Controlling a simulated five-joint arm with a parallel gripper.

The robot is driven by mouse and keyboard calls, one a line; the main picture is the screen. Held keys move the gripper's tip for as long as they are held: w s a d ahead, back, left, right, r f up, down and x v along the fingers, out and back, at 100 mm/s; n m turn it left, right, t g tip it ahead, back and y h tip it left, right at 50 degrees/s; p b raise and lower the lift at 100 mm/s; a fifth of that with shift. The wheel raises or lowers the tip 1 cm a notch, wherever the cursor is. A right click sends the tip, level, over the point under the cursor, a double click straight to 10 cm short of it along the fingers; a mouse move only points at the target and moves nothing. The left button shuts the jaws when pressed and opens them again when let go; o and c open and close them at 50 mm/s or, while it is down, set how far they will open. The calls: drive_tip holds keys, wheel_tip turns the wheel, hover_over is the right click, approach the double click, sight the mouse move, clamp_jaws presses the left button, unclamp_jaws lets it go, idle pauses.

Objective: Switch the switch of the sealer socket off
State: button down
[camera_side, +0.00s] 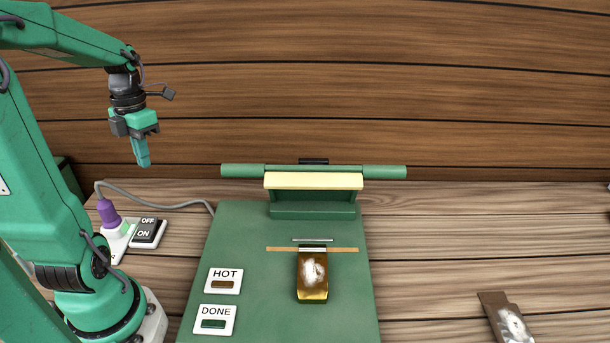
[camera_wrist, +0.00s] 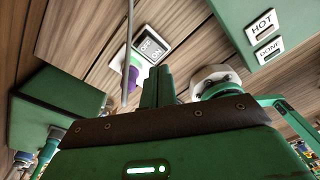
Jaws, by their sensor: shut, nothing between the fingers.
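The sealer socket (camera_side: 117,238) is a white block at the left of the table with a purple plug (camera_side: 109,213) in it. Its black rocker switch (camera_side: 147,230) is marked OFF at the far end and ON at the near end; I cannot tell which end is pressed. The switch also shows in the wrist view (camera_wrist: 152,47), top centre. My gripper (camera_side: 143,162) is shut and empty, high above the table, over and behind the switch. In the wrist view its closed fingers (camera_wrist: 158,72) point toward the socket, apart from the switch.
The green sealer (camera_side: 245,240) stands right of the socket, with a raised bar (camera_side: 390,172) and HOT (camera_side: 224,274) and DONE (camera_side: 214,311) panels. A gold pouch (camera_side: 312,290) lies on it. A grey cable (camera_side: 160,203) runs behind the switch. A second pouch (camera_side: 495,305) lies at right.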

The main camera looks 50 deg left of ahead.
drive_tip(key=a+n, duration=0.1)
drive_tip(key=n, duration=0.1)
drive_tip(key=s+a+f+n, duration=0.1)
drive_tip(key=n, duration=0.1)
drive_tip(key=s+a+n+h, duration=0.1)
drive_tip(key=n, duration=0.1)
drive_tip(key=shift+s+a+f+n, duration=0.15)
drive_tip(key=shift+s+f+n, duration=0.05)
drive_tip(key=shift+n, duration=0.1)
drive_tip(key=shift+f, duration=0.1)
hover_over(147, 222)
drive_tip(key=shift+g, duration=0.3)
wheel_tip(147, 222, down, 11)
drive_tip(key=shift+r, duration=0.1)
drive_tip(key=shift+w+a+f, duration=0.1)
drive_tip(key=shift+a+f, duration=0.05)
drive_tip(key=shift+f, duration=0.55)
drive_tip(key=shift+w+a+f, duration=0.1)
drive_tip(key=shift+f, duration=0.55)
drive_tip(key=shift+a+f, duration=0.1)
